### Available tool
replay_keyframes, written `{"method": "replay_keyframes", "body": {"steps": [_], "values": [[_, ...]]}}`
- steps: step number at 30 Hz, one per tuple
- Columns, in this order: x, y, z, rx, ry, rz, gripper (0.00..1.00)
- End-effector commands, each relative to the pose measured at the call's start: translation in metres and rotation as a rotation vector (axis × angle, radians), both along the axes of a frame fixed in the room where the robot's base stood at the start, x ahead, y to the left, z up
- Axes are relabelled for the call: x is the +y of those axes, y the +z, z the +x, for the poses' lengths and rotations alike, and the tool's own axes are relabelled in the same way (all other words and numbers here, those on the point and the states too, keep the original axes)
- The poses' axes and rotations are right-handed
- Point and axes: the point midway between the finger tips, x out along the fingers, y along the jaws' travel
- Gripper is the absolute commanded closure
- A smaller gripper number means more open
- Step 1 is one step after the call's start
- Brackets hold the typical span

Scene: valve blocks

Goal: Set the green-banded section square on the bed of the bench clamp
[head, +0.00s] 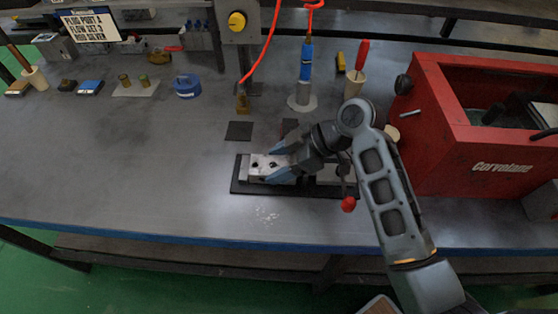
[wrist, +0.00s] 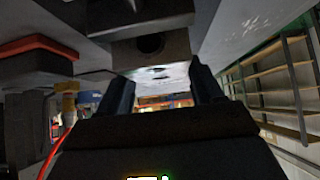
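The bench clamp (head: 238,187) is a long dark bed near the bench's front edge, with a red-knobbed handle (head: 348,204) at its right end. A pale metal block (head: 257,166) with round holes in its top lies over the left part of the bed. No green band shows on it, so I cannot tell if it is the green-banded section. My gripper (head: 275,166) reaches in from the right, with blue fingers on both sides of the block. In the wrist view the fingers (wrist: 160,88) stand apart, with a pale holed face between them; contact is unclear.
A red Corvolane case (head: 430,150) stands at right. Behind the clamp are a dark square pad (head: 239,131), a post with a yellow knob (head: 236,22), a blue-handled tool (head: 306,62) and a red-handled screwdriver (head: 362,55). The left bench is mostly clear, with small parts at the back.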

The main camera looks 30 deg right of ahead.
Motion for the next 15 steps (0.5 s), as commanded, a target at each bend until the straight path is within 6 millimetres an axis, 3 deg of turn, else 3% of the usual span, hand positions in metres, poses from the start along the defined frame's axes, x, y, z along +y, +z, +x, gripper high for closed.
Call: {"method": "replay_keyframes", "body": {"steps": [8,15], "values": [[-0.0001,-0.0003,-0.0001,0.000,0.000,0.000,0.09],[-0.0001,0.0009,0.0000,0.000,0.000,0.000,0.09]]}}
